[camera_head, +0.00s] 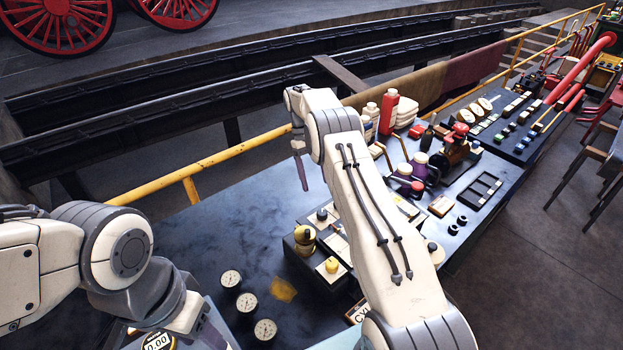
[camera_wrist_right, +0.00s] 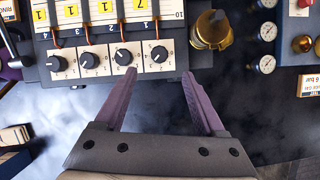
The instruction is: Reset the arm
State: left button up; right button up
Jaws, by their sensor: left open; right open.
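My right arm reaches up across the workbench in the head view, with its elbow in the middle and its wrist at the upper left. One finger of my right gripper (camera_head: 300,168) hangs down there; the other is hidden. In the right wrist view my right gripper (camera_wrist_right: 158,78) is open, its two purple fingers apart with nothing between them. The fingertips appear just short of a panel (camera_wrist_right: 108,72) with a row of black knobs (camera_wrist_right: 124,57). My left arm comes in at the lower left. My left gripper (camera_head: 213,335) is open, partly cut off by the bottom edge.
The dark workbench (camera_head: 200,240) has free room at its left. Gauges (camera_head: 246,302) lie near its front. A brass fitting (camera_wrist_right: 212,30) stands beside the panel. Bottles (camera_head: 388,110), tools and trays crowd the bench behind my right arm. A yellow rail (camera_head: 240,150) runs along the far edge.

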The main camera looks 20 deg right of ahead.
jog(key=s+a+r+n+t+b, duration=0.1)
jog(key=s+a+r+b, duration=0.15)
jog(key=a, duration=0.45)
jog(key=s+a+r+n+t+b, duration=0.1)
jog(key=s+a+r, duration=0.25)
jog(key=a, duration=0.35)
jog(key=s+a+r+n+t+b, duration=0.1)
jog(key=s+a+r+b, duration=0.1)
jog(key=s+a, duration=0.35)
jog(key=s+a+f+n+b, duration=0.1)
jog(key=s+a+f+b, duration=0.1)
jog(key=s, duration=1)
jog(key=s+a+f+n+t+y+b, duration=0.1)
jog(key=s+a+f+n+b, duration=0.1)
jog(key=s, duration=1.1)
jog(key=shift+s+a+f+t, duration=0.15)
jog(key=shift+s+a+t, duration=0.15)
jog(key=shift+a, duration=0.4)
